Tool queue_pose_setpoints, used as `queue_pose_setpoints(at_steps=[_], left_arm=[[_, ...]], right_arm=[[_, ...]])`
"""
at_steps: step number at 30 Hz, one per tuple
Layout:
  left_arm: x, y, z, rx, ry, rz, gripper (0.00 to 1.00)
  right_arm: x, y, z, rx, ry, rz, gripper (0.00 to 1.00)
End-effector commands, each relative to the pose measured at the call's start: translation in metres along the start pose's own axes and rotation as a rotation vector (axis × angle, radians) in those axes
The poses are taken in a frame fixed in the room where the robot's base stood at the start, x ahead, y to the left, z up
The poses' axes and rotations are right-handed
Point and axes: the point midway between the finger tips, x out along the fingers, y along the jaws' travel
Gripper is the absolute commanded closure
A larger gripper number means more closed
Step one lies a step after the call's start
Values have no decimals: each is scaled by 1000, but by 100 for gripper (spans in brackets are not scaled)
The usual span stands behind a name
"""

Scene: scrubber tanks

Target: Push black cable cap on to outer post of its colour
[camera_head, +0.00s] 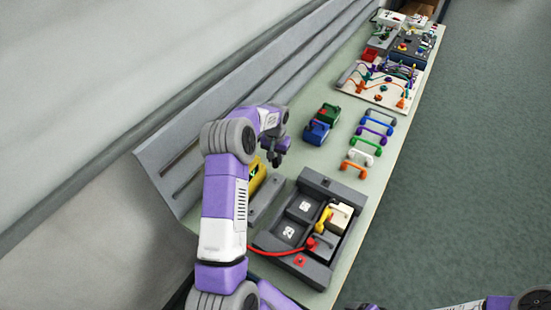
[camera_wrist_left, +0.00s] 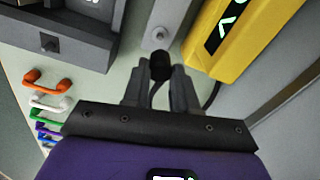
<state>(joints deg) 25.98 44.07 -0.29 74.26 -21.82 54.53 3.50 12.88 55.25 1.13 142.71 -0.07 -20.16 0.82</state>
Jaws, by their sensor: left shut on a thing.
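My left gripper (camera_head: 277,158) is above the bench, between the yellow device and the blue and green boxes. In the left wrist view the fingers (camera_wrist_left: 161,88) are shut on the black cable cap (camera_wrist_left: 160,66), whose top sticks out past the fingertips. Its black cable (camera_wrist_left: 213,94) curves away to the right. The dark grey tray (camera_head: 262,240) holds batteries in compartments, with a red cap and red cable at its near side. A dark post (camera_wrist_left: 48,42) stands on the tray's end in the left wrist view. My right gripper is not in view.
A yellow device (camera_wrist_left: 225,38) and a grey block with a metal stud (camera_wrist_left: 158,36) are close to my left gripper. Blue box (camera_head: 317,132), green box (camera_head: 328,113) and several coloured handles (camera_head: 364,142) stand beyond. A grey panel (camera_head: 200,150) borders the bench's left side.

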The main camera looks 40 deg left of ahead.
Motion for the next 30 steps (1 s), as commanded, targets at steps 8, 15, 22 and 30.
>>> queue_pose_setpoints(at_steps=[8, 15, 22, 30], left_arm=[[1, 6, 0, 2, 0, 0, 100], [2, 42, 6, 6, 1, 0, 100], [2, 78, 12, 6, 0, 0, 100], [2, 122, 18, 6, 1, 0, 100]], right_arm=[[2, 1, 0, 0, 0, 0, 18], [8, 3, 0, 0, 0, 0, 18], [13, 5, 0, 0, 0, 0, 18], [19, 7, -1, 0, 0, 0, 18]])
